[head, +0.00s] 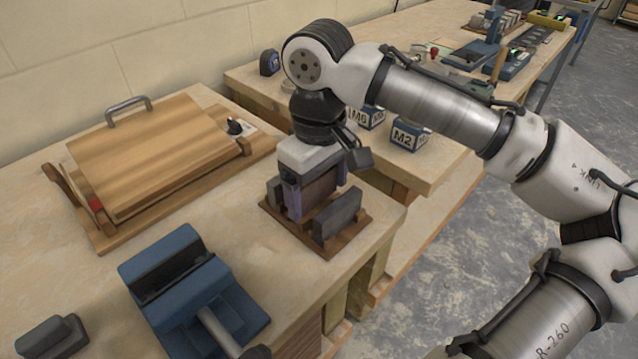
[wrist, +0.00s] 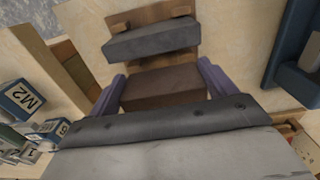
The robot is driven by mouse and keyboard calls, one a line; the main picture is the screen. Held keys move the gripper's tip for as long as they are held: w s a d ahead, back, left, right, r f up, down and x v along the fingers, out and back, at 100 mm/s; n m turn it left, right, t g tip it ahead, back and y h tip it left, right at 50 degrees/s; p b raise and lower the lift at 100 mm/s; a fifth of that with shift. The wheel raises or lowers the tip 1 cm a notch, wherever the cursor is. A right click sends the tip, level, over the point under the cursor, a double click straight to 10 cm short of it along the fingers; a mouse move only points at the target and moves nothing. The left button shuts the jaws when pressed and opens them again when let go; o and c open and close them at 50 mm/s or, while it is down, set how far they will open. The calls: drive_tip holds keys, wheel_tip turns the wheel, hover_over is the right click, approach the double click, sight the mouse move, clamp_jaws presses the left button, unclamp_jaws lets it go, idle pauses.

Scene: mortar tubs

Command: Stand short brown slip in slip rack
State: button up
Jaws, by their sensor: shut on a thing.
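The short brown slip (head: 319,191) is a dark brown block held upright between the purple fingers of my gripper (head: 318,192). In the wrist view the slip (wrist: 163,88) also shows between the fingers. The slip rack (head: 333,244) is a brown wooden base with grey blocks standing on it, one on the near right and others at the left. The slip is between these grey blocks, over the base. Its lower edge is partly hidden by the near block, so I cannot tell whether it touches the base. The rack's base also shows in the wrist view (wrist: 150,15).
A blue vise (head: 190,285) stands in front, with a grey block (head: 50,338) left of it. A hinged wooden board with a handle (head: 155,160) lies at the back left. Labelled blue-and-white boxes (head: 408,135) stand behind the rack on another bench. The bench edge is close right of the rack.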

drive_tip(key=shift+f, duration=0.15)
drive_tip(key=shift+f, duration=0.5)
drive_tip(key=shift+s+f+b, duration=0.15)
drive_tip(key=shift+f+b, duration=0.1)
drive_tip(key=shift+b, duration=0.1)
